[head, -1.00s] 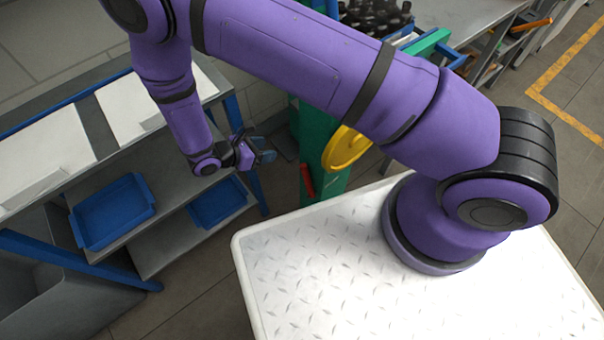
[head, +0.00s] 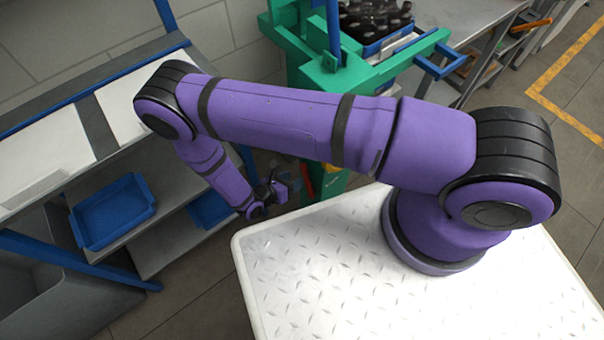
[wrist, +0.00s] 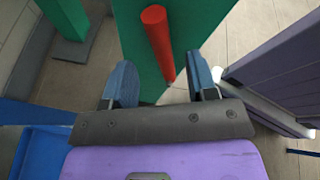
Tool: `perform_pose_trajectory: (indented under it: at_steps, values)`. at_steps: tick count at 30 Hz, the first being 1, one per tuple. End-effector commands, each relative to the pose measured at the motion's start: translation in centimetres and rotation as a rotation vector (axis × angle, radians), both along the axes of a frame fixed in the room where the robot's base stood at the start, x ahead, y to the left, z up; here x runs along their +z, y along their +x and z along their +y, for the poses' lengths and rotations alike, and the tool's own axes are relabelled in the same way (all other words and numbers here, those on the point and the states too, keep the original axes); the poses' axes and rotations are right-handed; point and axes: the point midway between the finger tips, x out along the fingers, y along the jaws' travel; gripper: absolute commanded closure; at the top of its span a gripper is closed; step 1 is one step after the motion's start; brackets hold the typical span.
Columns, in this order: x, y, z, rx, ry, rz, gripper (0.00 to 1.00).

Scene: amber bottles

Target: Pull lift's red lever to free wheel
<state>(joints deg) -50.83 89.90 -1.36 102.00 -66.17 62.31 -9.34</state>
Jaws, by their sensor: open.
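The red lever (wrist: 158,42) is a short red rod against the green post of the lift (wrist: 185,30) in the wrist view. It lies ahead of my gripper (wrist: 160,88), between the lines of the two blue fingertips. The fingers are open with nothing between them, and a gap to the lever appears to remain. In the head view my gripper (head: 281,187) is beside the lever (head: 307,181), just to its left. The green lift (head: 335,80) stands behind my arm. The wheel is hidden behind my arm.
A shelf unit with a blue tray (head: 112,210) and a second blue tray (head: 210,209) stands at left. My white base top (head: 340,270) is close by. A crate of dark bottles (head: 375,22) sits on the lift. Floor shows between shelf and base.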

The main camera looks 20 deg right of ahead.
Motion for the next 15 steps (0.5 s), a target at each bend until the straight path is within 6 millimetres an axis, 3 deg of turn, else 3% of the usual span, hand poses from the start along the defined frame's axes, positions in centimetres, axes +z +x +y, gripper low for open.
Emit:
perform_pose_trajectory:
  at_steps: [6,15]
  values:
    - [-1.2,1.2,-3.0,-0.002,-0.001,0.000,0.47]
    - [-1.9,1.8,-4.4,-0.001,0.001,0.000,0.47]
